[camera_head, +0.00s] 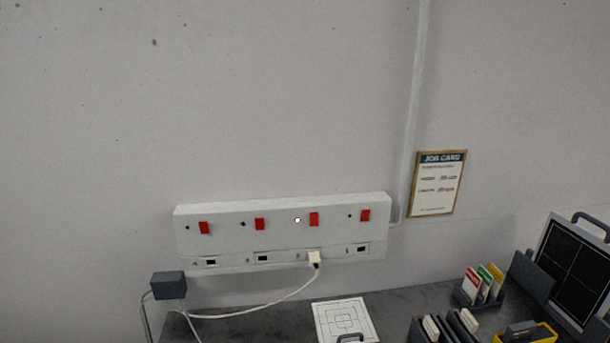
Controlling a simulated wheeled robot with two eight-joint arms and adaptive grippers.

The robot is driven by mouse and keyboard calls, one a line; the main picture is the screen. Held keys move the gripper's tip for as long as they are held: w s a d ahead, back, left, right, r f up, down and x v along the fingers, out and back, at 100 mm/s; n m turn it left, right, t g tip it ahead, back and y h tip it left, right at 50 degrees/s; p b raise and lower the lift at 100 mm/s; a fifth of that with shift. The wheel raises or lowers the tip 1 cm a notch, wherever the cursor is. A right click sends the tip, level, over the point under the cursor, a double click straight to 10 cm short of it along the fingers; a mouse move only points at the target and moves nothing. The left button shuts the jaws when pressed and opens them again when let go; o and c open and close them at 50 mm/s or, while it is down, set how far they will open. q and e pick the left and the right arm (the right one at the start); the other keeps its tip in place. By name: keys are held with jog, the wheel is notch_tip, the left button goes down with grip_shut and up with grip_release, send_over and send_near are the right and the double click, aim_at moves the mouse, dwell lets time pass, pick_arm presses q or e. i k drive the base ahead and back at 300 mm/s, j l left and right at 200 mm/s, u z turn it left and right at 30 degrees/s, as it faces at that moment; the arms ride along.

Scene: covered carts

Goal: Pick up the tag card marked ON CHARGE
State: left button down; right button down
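Several tag cards stand upright in a small dark holder (462,296) at the right of the dark worktop. One card has a red top (472,280), one a green top (485,280) and one a yellow top (497,277). Their lettering is too small to read, so I cannot tell which one is marked ON CHARGE. Neither of my grippers is in view.
A white socket panel (283,208) with red switches is on the wall; a white plug (314,258) sits in it. A job card (438,183) hangs right. A white marked plate (345,312), yellow-edged tray (546,331) and dark panel (578,265) crowd the worktop (400,303).

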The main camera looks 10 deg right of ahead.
aim_at(498, 277)
jog(key=l+z, duration=0.1)
jog(key=z, duration=0.4)
jog(key=l+z, duration=0.15)
jog(key=z, duration=0.35)
jog(key=l+z, duration=0.1)
jog(key=z, duration=0.4)
jog(key=i+l+z, duration=0.1)
jog(key=i+l, duration=0.6)
jog(key=l, duration=0.25)
jog(key=i+l+z, duration=0.1)
jog(key=i+l, duration=0.65)
jog(key=l, duration=0.15)
